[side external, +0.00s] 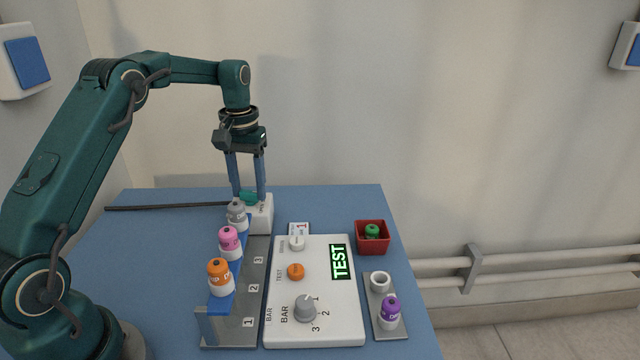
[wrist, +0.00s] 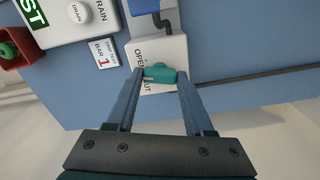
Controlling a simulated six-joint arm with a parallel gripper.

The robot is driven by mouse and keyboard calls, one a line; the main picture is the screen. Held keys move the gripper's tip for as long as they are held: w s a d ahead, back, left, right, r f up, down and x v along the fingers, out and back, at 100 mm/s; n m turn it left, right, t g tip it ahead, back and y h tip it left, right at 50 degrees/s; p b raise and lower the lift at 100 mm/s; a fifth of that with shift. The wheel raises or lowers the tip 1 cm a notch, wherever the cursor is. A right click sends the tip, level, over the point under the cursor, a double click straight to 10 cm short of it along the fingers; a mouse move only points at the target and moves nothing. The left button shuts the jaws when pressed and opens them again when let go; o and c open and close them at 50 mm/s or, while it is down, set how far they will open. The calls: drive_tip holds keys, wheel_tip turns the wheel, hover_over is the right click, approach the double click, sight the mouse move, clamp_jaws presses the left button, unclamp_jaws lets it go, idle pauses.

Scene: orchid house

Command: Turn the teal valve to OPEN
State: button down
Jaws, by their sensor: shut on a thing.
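The teal valve (side external: 249,198) is a small handle on a white block (side external: 264,215) at the back of the blue table. In the wrist view the teal valve (wrist: 160,73) lies crosswise between my fingertips, with the lettering "OPEN" and part of "SHUT" on the white block (wrist: 158,52) beside it. My gripper (side external: 248,196) points straight down and is shut on the valve. It also shows in the wrist view (wrist: 160,76). The fingers cover part of the lettering, so I cannot read the valve's exact setting.
A rack (side external: 240,290) with grey, pink and orange-capped bottles stands just in front of the valve. A white panel (side external: 335,305) with knobs and a lit "TEST" display lies to the right. A red bin (side external: 385,247) holds a green-capped item. A grey tray (side external: 372,308) holds a purple-capped bottle. A dark rod (side external: 150,207) lies left.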

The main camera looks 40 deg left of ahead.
sight(249, 191)
drive_tip(key=m, duration=0.5)
drive_tip(key=shift+m, duration=0.4)
idle(0.4)
drive_tip(key=shift+c, duration=1.4)
unclamp_jaws()
drive_tip(key=shift+r, duration=0.1)
drive_tip(key=shift+r, duration=2.5)
